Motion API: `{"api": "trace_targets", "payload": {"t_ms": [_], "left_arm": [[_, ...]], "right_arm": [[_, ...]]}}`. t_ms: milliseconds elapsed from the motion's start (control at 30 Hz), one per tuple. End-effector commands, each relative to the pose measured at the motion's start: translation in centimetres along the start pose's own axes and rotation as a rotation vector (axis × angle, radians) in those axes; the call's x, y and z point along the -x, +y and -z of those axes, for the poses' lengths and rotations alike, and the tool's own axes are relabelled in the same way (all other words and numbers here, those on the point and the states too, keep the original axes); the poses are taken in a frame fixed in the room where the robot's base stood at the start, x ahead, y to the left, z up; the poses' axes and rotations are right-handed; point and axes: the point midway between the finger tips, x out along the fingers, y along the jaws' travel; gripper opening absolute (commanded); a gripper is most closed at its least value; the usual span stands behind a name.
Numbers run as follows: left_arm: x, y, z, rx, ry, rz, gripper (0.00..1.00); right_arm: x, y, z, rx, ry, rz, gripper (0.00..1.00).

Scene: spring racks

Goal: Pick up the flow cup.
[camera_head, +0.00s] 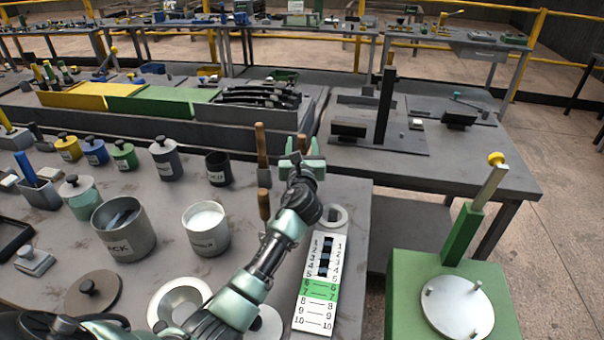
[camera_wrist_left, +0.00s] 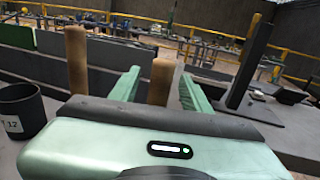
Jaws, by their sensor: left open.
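I cannot tell for sure which item is the flow cup. A small black cup (camera_head: 218,168) with a white label stands on the grey table, and it shows at the left edge of the left wrist view (camera_wrist_left: 20,112). Upright wooden handles (camera_head: 260,139) stand to its right; what they belong to is partly hidden. My left gripper (camera_head: 298,146) is open, to the right of these handles. In the left wrist view its two fingers (camera_wrist_left: 158,88) stand either side of a wooden handle (camera_wrist_left: 162,77), with the lower part hidden; contact cannot be told. Another handle (camera_wrist_left: 77,60) stands left of them.
A grey can (camera_head: 124,235), a white-filled can (camera_head: 206,230) and several lidded pots (camera_head: 166,160) stand left of my arm. A numbered card (camera_head: 320,285) and a ring (camera_head: 334,216) lie to its right. A green stand (camera_head: 462,235) is at the right.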

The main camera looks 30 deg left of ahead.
Motion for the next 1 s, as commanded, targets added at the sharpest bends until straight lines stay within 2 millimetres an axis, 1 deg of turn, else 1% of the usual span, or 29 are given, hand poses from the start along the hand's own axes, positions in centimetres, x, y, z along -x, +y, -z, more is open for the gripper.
{"api": "trace_targets", "payload": {"t_ms": [67,100,167,200,267,567,733,867,967,1000], "left_arm": [[0.0,0.0,0.0,0.000,0.000,0.000,0.47],[0.0,0.0,0.0,0.000,0.000,0.000,0.45],[0.0,0.0,0.0,0.000,0.000,0.000,0.28],[0.0,0.0,0.0,0.000,0.000,0.000,0.17],[0.1,0.0,0.0,0.000,0.000,0.000,0.00],[0.1,0.0,-0.1,0.000,-0.001,0.000,0.00],[0.0,0.0,-1.0,0.001,-0.003,0.000,0.00],[0.0,0.0,-2.8,0.002,-0.006,0.001,0.00],[0.0,0.0,-4.9,0.001,-0.009,-0.001,0.00],[0.0,0.0,-6.0,0.002,-0.009,0.001,0.00]], "right_arm": [[0.0,0.0,0.1,0.000,0.001,0.000,0.69],[0.0,0.0,0.1,0.000,0.001,0.000,0.69],[0.0,-0.1,0.1,0.000,0.001,0.001,0.69],[0.0,-0.1,0.1,0.000,0.001,0.001,0.69],[0.0,-0.1,0.1,0.000,0.001,0.002,0.69],[0.0,-0.3,0.1,-0.001,0.002,0.004,0.69],[0.2,-0.3,0.1,-0.001,0.001,0.004,0.69],[0.7,-0.3,0.2,-0.001,0.001,0.004,0.69],[1.0,-0.3,0.2,-0.001,0.001,0.004,0.69],[1.2,-0.3,0.2,-0.001,0.001,0.004,0.69]]}}
